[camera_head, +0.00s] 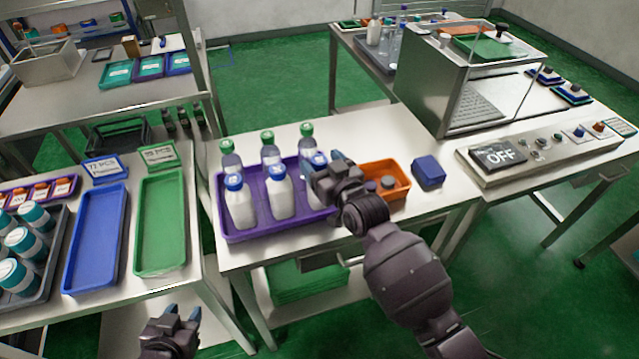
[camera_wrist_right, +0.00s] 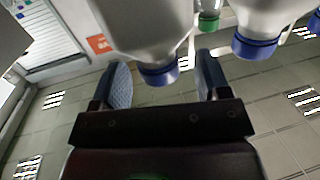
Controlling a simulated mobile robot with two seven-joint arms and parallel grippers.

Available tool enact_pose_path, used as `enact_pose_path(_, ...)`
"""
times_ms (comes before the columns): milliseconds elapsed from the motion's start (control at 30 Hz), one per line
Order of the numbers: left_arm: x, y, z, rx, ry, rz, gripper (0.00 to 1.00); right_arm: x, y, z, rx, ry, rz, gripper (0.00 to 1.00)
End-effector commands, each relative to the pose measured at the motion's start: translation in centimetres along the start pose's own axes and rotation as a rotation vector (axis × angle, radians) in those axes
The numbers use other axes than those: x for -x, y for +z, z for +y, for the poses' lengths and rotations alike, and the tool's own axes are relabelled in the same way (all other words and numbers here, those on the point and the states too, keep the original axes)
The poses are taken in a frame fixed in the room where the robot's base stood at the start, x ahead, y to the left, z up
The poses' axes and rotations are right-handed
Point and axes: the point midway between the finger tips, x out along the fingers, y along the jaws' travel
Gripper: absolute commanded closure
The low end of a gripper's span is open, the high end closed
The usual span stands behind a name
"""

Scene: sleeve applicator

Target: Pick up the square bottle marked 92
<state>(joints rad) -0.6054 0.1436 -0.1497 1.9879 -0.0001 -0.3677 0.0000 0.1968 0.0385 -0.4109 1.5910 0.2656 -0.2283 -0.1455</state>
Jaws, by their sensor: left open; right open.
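A purple tray (camera_head: 262,229) on the middle table holds a front row of white bottles with blue caps and a back row of clear bottles with green caps. The left (camera_head: 240,205) and middle (camera_head: 280,197) blue-capped bottles are in plain view. My right gripper (camera_head: 325,168) is open at the right blue-capped bottle (camera_head: 318,158), mostly hidden behind it. In the right wrist view that bottle (camera_wrist_right: 145,30) appears upside down, between the open fingers (camera_wrist_right: 163,85), with no grip visible. No mark 92 is readable. My left gripper (camera_head: 182,316) is open and empty, low at the front left.
An orange bin (camera_head: 398,191) and a blue box (camera_head: 428,172) stand right of the purple tray, close to my right arm. Blue (camera_head: 97,240) and green (camera_head: 162,225) empty trays lie on the left table. A panel reading OFF (camera_head: 498,155) sits at right.

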Motion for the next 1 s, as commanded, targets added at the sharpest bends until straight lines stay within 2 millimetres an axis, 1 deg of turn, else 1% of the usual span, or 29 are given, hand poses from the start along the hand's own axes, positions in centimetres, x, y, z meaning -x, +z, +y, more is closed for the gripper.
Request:
enact_pose_path(100,0.2,0.0,0.0,0.001,0.000,-0.003,0.57,-1.6,0.0,0.0,0.001,-0.001,0.001,0.31)
enact_pose_path(233,0.1,0.1,0.0,0.001,0.000,-0.003,0.57,-2.8,0.1,0.0,0.001,-0.001,0.001,0.31)
enact_pose_path(367,0.1,0.1,0.0,0.001,0.000,-0.003,0.57,-3.2,0.1,0.0,0.001,0.000,0.000,0.31)
enact_pose_path(567,0.1,0.0,0.0,0.001,0.000,-0.001,0.57,-3.2,0.1,0.0,0.001,0.000,0.000,0.31)
enact_pose_path(1000,-0.1,-0.2,0.1,0.001,0.001,0.002,0.57,-3.2,0.1,0.0,0.001,0.000,0.000,0.98)
